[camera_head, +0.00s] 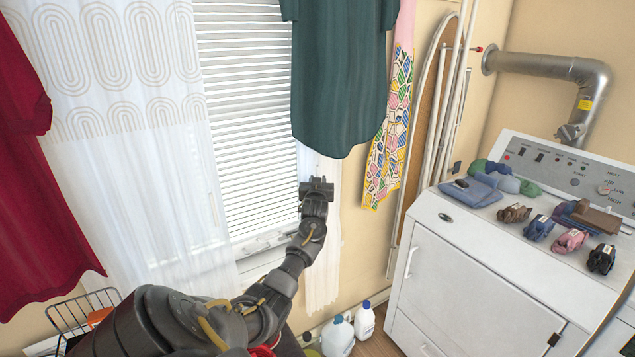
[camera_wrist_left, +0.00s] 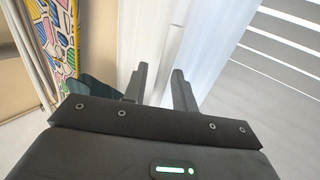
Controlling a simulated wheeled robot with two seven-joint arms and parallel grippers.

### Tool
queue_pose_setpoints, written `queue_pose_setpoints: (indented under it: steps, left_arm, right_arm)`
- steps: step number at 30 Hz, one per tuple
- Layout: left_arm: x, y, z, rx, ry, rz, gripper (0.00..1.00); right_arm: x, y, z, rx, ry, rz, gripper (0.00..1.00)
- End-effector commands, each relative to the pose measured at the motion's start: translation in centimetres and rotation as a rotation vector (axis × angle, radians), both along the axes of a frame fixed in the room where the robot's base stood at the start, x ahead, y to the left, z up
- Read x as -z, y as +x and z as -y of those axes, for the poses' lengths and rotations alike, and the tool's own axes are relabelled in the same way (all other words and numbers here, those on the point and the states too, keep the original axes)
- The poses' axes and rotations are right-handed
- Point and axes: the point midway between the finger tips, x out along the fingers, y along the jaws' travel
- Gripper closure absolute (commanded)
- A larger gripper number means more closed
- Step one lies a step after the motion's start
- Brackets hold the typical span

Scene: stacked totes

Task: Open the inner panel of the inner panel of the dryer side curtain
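The dryer side curtain (camera_head: 322,265) is a narrow white sheer panel at the right edge of the window. It hangs partly behind the green garment and my left arm. My left gripper (camera_head: 317,187) is in front of its upper visible part, below the garment's hem. In the left wrist view, the gripper's two fingers (camera_wrist_left: 160,85) are apart, and white curtain folds (camera_wrist_left: 205,45) hang just beyond the fingertips. One narrow fold lines up with the gap; I cannot tell whether cloth is between the fingers. My right gripper is not in view.
A dark green garment (camera_head: 340,75) hangs above the gripper. A patterned cloth (camera_head: 390,140) and leaning poles are to the right. The white dryer (camera_head: 470,285) carries folded clothes and socks. Another sheer curtain (camera_head: 130,190) and a red garment (camera_head: 35,190) hang left. Bottles (camera_head: 338,337) stand below.

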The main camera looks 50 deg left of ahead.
Motion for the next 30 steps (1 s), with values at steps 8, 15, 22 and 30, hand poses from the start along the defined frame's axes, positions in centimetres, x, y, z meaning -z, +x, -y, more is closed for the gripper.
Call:
queue_pose_setpoints:
  steps: [8,15,22,30]
  left_arm:
    - [0.0,-0.5,0.7,0.001,0.002,0.001,0.72]
    - [0.2,-3.1,3.6,0.001,0.001,0.002,0.72]
    - [0.2,-5.7,6.6,0.001,-0.001,0.002,0.72]
    - [0.1,-7.0,8.1,0.000,-0.001,0.000,0.72]
  right_arm:
    - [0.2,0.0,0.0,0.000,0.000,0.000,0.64]
    - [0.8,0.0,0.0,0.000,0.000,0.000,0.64]
    - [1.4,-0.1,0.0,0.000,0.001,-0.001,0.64]
    - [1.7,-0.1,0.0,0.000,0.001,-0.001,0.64]
